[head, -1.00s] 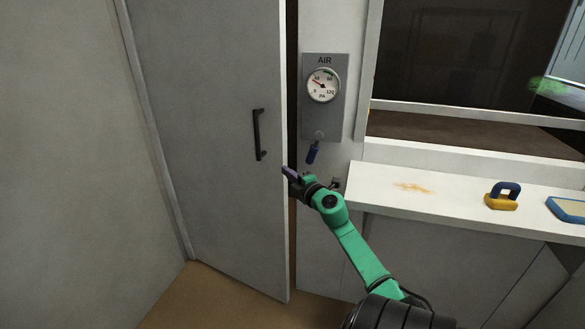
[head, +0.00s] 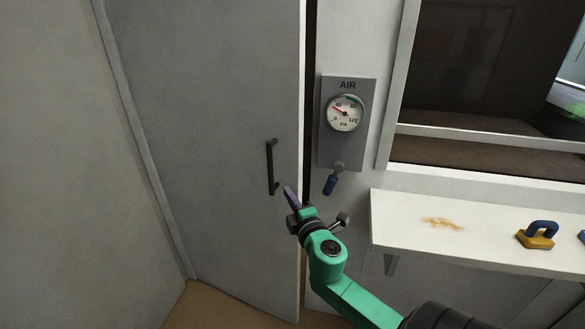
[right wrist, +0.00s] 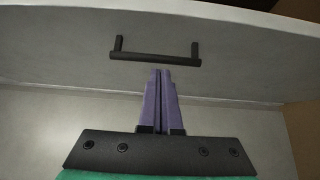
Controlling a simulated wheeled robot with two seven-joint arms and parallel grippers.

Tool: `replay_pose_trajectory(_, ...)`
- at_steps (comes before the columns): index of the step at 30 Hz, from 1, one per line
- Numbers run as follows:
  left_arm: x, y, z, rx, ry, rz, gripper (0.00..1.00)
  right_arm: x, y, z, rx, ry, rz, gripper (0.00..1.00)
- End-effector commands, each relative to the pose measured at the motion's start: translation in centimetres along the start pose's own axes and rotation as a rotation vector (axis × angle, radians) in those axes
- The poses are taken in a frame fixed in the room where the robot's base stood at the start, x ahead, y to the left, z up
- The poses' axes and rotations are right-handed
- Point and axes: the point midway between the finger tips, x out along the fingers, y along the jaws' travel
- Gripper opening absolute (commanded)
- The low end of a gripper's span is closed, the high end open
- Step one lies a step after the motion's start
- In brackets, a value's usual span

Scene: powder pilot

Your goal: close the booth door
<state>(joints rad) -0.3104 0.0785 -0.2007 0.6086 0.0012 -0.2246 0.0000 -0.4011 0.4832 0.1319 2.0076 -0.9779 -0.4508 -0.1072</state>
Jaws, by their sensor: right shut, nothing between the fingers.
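The booth door (head: 205,130) is a grey panel in the head view, with a dark gap along its right edge, so it stands slightly ajar. Its black bar handle (head: 270,167) is near that edge. My right gripper (head: 288,192) is shut and empty, its purple fingertips just below and right of the handle's lower end. In the right wrist view the two fingers (right wrist: 161,72) are together, and the handle (right wrist: 155,56) is just beyond their tips. I cannot tell whether they touch the door. My left gripper is not in view.

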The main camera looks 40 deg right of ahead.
Motion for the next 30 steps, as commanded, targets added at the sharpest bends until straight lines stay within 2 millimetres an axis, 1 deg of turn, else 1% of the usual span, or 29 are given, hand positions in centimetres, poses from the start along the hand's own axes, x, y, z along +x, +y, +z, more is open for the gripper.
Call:
replay_pose_trajectory(1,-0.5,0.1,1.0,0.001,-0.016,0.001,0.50,1.2,0.4,0.1,-0.001,-0.002,0.003,0.00)
replay_pose_trajectory(2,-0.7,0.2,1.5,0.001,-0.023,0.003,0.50,1.9,0.5,0.1,-0.002,-0.002,0.004,0.00)
replay_pose_trajectory(3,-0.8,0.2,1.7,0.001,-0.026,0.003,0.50,2.8,0.4,0.0,-0.001,-0.001,0.004,0.00)
replay_pose_trajectory(5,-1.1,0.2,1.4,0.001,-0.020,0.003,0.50,4.1,0.4,0.1,-0.001,-0.001,0.004,0.00)
replay_pose_trajectory(8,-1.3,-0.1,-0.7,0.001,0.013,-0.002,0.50,6.3,0.4,0.1,0.000,-0.002,0.004,0.00)
replay_pose_trajectory(9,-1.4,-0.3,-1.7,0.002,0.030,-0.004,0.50,7.2,0.4,0.1,0.000,-0.002,0.004,0.00)
replay_pose_trajectory(12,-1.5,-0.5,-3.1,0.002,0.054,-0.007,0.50,8.4,0.2,1.6,-0.001,-0.003,0.002,0.00)
replay_pose_trajectory(14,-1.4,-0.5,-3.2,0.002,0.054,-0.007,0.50,8.9,0.1,2.2,-0.002,-0.002,0.002,0.00)
replay_pose_trajectory(16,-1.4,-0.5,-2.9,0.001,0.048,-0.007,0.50,9.4,0.1,2.6,-0.001,-0.001,0.002,0.00)
replay_pose_trajectory(22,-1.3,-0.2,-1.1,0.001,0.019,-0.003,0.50,9.7,0.1,2.9,0.001,0.000,0.001,0.00)
replay_pose_trajectory(27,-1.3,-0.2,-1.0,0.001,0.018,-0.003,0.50,9.7,0.1,2.9,0.000,0.000,0.001,0.00)
replay_pose_trajectory(30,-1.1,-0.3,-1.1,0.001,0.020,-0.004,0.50,9.8,0.0,3.4,-0.001,-0.005,0.001,0.00)
